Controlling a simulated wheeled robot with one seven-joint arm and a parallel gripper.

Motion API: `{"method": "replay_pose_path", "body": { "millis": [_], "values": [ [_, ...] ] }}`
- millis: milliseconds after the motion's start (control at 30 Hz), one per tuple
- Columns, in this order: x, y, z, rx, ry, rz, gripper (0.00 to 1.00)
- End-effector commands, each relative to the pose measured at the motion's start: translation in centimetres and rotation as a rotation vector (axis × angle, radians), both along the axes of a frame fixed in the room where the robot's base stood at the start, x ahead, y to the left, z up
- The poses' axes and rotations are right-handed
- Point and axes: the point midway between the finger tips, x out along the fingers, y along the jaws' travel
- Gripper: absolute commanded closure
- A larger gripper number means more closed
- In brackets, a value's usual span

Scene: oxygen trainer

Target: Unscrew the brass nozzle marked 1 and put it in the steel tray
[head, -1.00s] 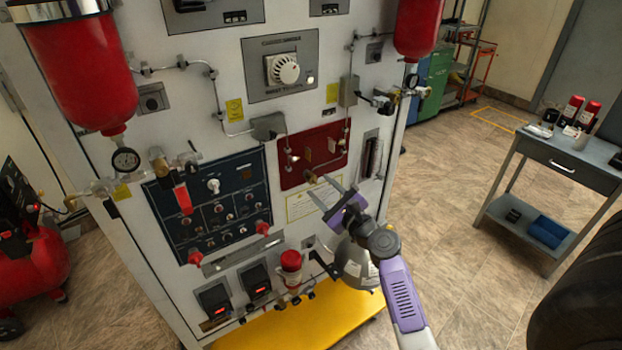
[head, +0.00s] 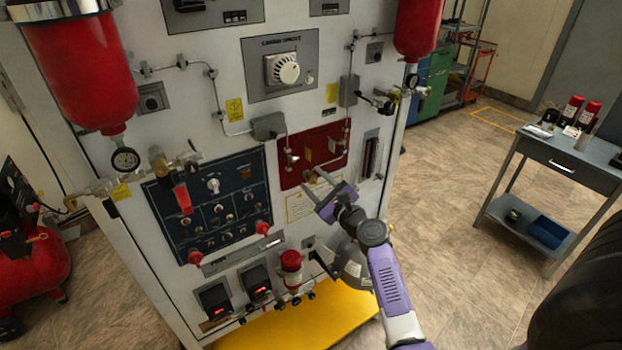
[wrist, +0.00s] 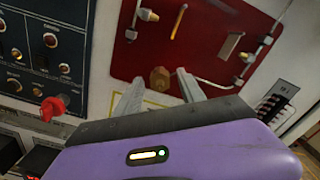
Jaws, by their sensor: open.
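A brass nozzle (wrist: 160,78) sticks out at the lower edge of the red panel (wrist: 215,50). In the wrist view it shows between my two fingertips; no mark is readable. In the head view the nozzle (head: 309,176) is small and beside the fingertips. My gripper (head: 313,179) is open, with its fingers pointing at the red panel. It also shows in the wrist view (wrist: 156,82), one finger on each side of the nozzle in the picture. I cannot tell whether the fingers touch it. I cannot make out the steel tray for sure.
Pipes and fittings surround the red panel. A dark blue switch panel (head: 210,205) with red knobs is to its left. A red beacon (head: 291,262) stands below. A grey side table (head: 550,165) with bottles stands at right, with open floor before it.

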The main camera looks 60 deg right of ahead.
Motion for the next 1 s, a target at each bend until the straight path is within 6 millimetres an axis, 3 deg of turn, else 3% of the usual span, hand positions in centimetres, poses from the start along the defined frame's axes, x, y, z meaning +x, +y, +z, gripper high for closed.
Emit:
{"method": "replay_pose_path", "body": {
  "millis": [133, 367, 533, 800, 1000],
  "values": [
    [-0.01, 0.0, 0.01, 0.0, 0.0, 0.0, 0.53],
    [-0.02, 0.01, 0.01, 0.0, 0.0, 0.0, 0.98],
    [-0.02, 0.01, -0.17, -0.028, 0.016, 0.001, 1.0],
    [-0.02, 0.04, -0.15, -0.245, 0.148, 0.0, 1.0],
    [-0.03, 0.03, 0.02, -0.257, 0.158, 0.0, 1.0]
  ]
}}
